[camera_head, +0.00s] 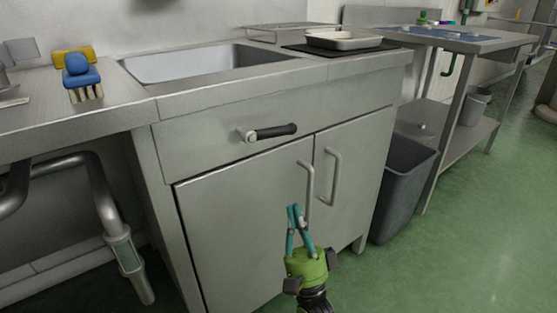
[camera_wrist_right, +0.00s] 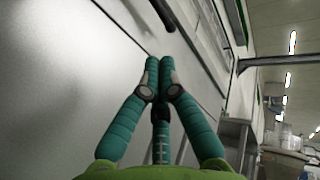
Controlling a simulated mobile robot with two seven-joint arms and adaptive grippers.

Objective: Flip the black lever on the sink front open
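The black lever (camera_head: 272,132) is on the upper front panel of the steel sink cabinet (camera_head: 215,125). It lies about level, with its metal pivot at its left end and the black grip pointing right. My right gripper (camera_head: 294,208) is below the lever, in front of the cabinet doors, apart from the lever. In the right wrist view its teal fingers (camera_wrist_right: 160,62) meet at the tips with nothing between them. A dark piece at the top edge of that view (camera_wrist_right: 163,12) looks like the lever, partly cut off. My left gripper is not in view.
Two upright door handles (camera_head: 334,178) stick out below the lever, near my right gripper. A grey bin (camera_head: 402,190) stands right of the cabinet. A blue brush (camera_head: 82,78) and a metal tray (camera_head: 343,41) are on the counter. Green floor at right is clear.

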